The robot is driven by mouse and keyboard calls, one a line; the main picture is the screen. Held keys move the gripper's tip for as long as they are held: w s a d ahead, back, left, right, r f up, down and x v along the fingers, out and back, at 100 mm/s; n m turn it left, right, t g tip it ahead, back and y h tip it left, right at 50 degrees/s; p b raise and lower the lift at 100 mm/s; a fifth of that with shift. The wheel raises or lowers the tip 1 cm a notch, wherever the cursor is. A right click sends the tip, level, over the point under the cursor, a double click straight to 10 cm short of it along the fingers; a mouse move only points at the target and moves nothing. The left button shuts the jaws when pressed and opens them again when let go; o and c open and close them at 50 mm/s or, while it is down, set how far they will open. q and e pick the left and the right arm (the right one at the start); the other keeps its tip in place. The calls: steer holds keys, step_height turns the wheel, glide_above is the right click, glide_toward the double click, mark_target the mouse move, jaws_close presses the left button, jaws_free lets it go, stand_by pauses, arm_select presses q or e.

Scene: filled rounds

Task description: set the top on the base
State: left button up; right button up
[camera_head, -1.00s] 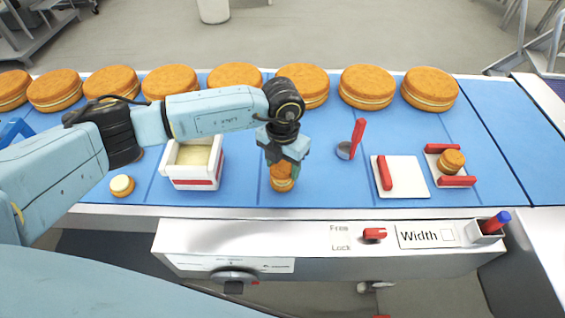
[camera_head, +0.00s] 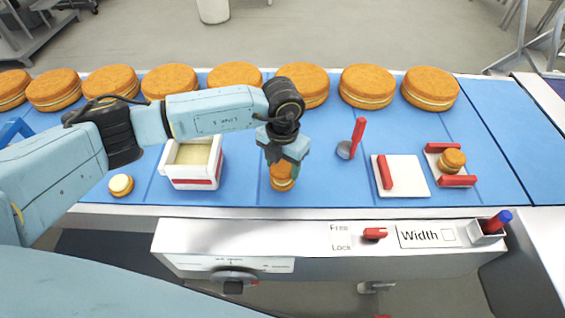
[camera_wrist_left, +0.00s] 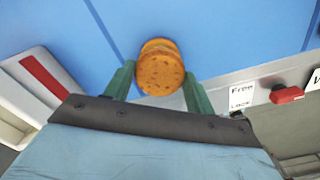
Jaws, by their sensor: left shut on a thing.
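My left gripper (camera_head: 283,165) points down over the belt and is shut on the top (camera_wrist_left: 160,74), a small orange-brown round. In the left wrist view the top lies between the green fingers. Below it is the base (camera_head: 283,184), a small round with a pale filling band low on it; it shows partly past the top in the left wrist view (camera_wrist_left: 158,44). The top is over the base, roughly lined up, and they look close or touching; I cannot tell which. The fingers hide part of both. My right gripper is out of view.
A white box (camera_head: 193,181) with pale filling stands left of the gripper. Another cream-topped small round (camera_head: 121,185) lies farther left. To the right are a red-handled tool (camera_head: 357,137), a white board (camera_head: 406,176) and a small round (camera_head: 452,161) between red bars. Several large rounds (camera_head: 367,86) line the back.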

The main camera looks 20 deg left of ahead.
arm_select(q)
steer(key=shift+f+b, duration=0.5)
steer(key=shift+f, duration=0.15)
stand_by(0.3)
steer(key=o, duration=1.2)
steer(key=shift+r, duration=0.1)
steer(key=shift+r+p, duration=2.4)
steer(key=shift+r, duration=1.05)
steer(key=shift+f, duration=0.1)
